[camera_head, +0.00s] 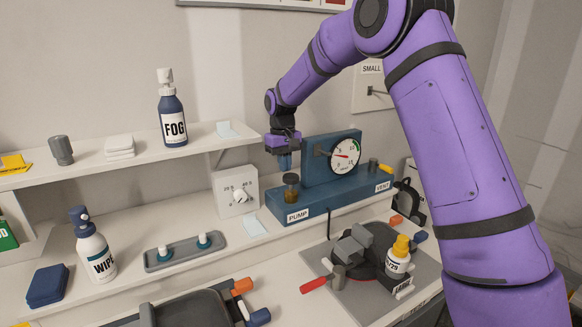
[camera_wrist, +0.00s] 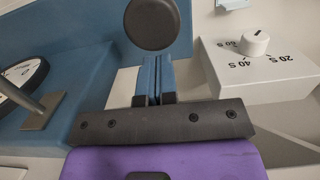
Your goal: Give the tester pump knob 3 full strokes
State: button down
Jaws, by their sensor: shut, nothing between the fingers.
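The tester (camera_head: 330,196) is a blue bench unit with a round dial gauge (camera_head: 345,156) on its upright panel. Its pump knob (camera_head: 291,179) has a dark round cap over a brownish lower part, behind the PUMP label (camera_head: 297,215). In the wrist view the cap is a dark disc (camera_wrist: 152,24) at the top centre. My gripper (camera_head: 285,164) points down just above the knob, its blue fingers shut and empty. In the wrist view the fingers (camera_wrist: 153,78) reach toward the disc. I cannot tell whether the tips touch the cap.
A white timer box (camera_head: 227,187) with a dial stands left of the tester; it also shows in the wrist view (camera_wrist: 262,75). A shelf (camera_head: 180,152) carries the FOG bottle (camera_head: 172,117). A smaller knob (camera_head: 373,165) stands by the VENT label. A yellow-capped bottle (camera_head: 398,258) stands in front.

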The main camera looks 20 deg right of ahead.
notch_tip(320, 180, up, 11)
jog(key=w, duration=0.1)
jog(key=shift+f, duration=0.15)
jog(key=shift+s+a, duration=0.1)
dwell(0.7)
jog(key=s, duration=0.3)
jog(key=shift+d, duration=0.3)
jog(key=shift+s+f, duration=0.2)
jog(key=shift+f, duration=1.6)
jog(key=shift+s+f, duration=0.2)
jog(key=shift+f, duration=1.55)
